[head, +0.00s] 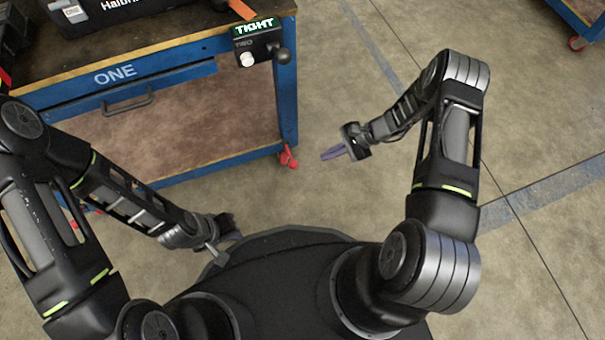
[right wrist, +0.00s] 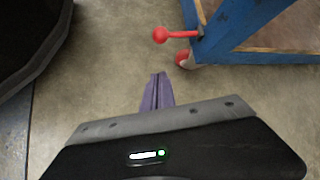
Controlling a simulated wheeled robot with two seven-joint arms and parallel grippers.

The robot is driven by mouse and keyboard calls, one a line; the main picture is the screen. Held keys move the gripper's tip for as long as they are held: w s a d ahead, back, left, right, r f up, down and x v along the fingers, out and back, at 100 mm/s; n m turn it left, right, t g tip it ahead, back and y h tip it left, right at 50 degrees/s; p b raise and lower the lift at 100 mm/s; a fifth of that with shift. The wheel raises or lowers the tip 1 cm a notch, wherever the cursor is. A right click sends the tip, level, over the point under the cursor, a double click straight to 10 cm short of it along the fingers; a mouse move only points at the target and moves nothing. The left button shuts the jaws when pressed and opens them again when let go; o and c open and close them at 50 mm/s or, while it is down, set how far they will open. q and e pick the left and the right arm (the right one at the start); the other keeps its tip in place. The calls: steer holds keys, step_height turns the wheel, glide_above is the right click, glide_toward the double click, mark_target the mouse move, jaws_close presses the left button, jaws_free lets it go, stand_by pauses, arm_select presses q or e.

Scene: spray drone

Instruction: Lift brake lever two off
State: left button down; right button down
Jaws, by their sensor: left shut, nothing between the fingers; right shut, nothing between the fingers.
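A red brake lever (head: 287,156) sits at the foot of the blue bench's near right leg. In the right wrist view it shows as a red rod with a ball end (right wrist: 162,35), sticking out to the left beside the caster. I cannot read a number on it. My right gripper (head: 333,153) is shut and empty, its purple fingers pointing left, a little right of the lever and apart from it. Its fingers also show in the right wrist view (right wrist: 158,90), below the lever. My left gripper (head: 228,228) is shut and empty, low beside my base.
The blue bench (head: 190,55) marked ONE has a drawer and lower wooden shelf. A box (head: 258,45) on its corner has a green TIGHT sign, a white knob and a black ball handle. A black case (head: 115,12) stands on top. Open concrete floor lies right.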

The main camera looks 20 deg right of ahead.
mark_target(290, 157)
arm_select(q)
steer(key=shift+w+f, duration=0.1)
steer(key=shift+f, duration=0.45)
arm_select(e)
steer(key=shift+w+d+f, duration=0.3)
steer(key=shift+w+d, duration=0.15)
steer(key=shift+w, duration=0.2)
